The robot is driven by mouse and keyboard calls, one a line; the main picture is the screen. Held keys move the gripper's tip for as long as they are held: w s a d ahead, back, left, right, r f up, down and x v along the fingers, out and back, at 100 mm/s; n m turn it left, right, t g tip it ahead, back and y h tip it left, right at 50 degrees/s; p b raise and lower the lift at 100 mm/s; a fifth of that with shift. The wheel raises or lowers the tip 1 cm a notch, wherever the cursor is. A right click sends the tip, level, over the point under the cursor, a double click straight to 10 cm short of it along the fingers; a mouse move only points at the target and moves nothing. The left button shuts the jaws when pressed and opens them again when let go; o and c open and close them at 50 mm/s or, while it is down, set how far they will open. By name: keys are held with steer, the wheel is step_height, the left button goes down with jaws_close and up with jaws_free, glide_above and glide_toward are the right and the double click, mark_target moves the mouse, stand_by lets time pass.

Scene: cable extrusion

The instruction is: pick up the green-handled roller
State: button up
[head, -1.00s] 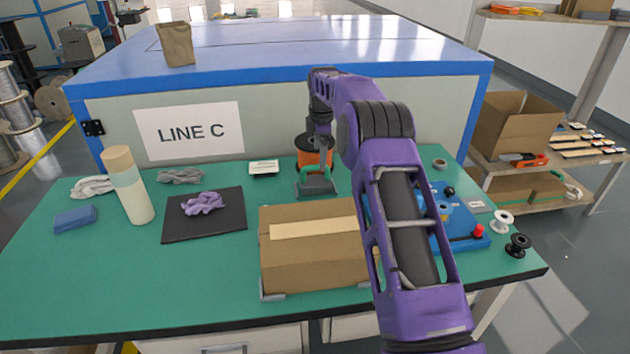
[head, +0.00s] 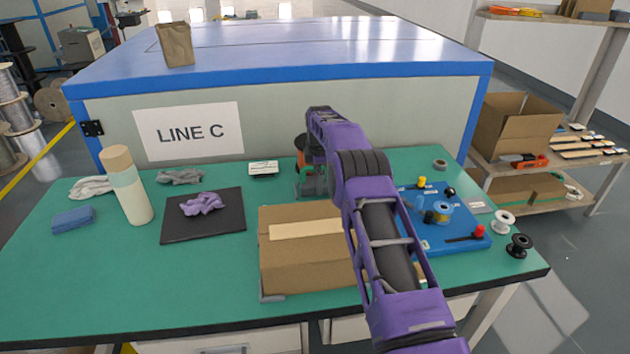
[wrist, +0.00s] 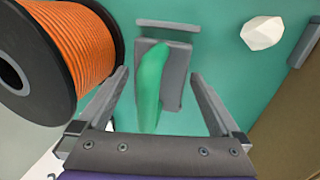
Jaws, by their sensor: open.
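The green-handled roller (wrist: 150,85) shows in the wrist view as a long green handle lying over a grey block-like part (wrist: 178,75), with a thin grey bar at its far end. My gripper (wrist: 158,76) is open, with one finger on each side of the green handle and visible gaps between. I cannot tell how far above the handle the fingertips are. In the head view my arm hides the gripper and most of the roller; a small grey-green part of it (head: 303,184) shows left of the arm.
A spool of orange cable (wrist: 75,45) stands close left of my gripper in the wrist view. A cardboard box (head: 310,262) stands in front on the green table. A white lump (wrist: 262,33) lies to the right. A blue board (head: 455,238) with parts is at right.

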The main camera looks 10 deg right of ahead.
steer(key=c, duration=1.1)
steer(key=shift+c, duration=0.2)
steer(key=shift+r, duration=0.15)
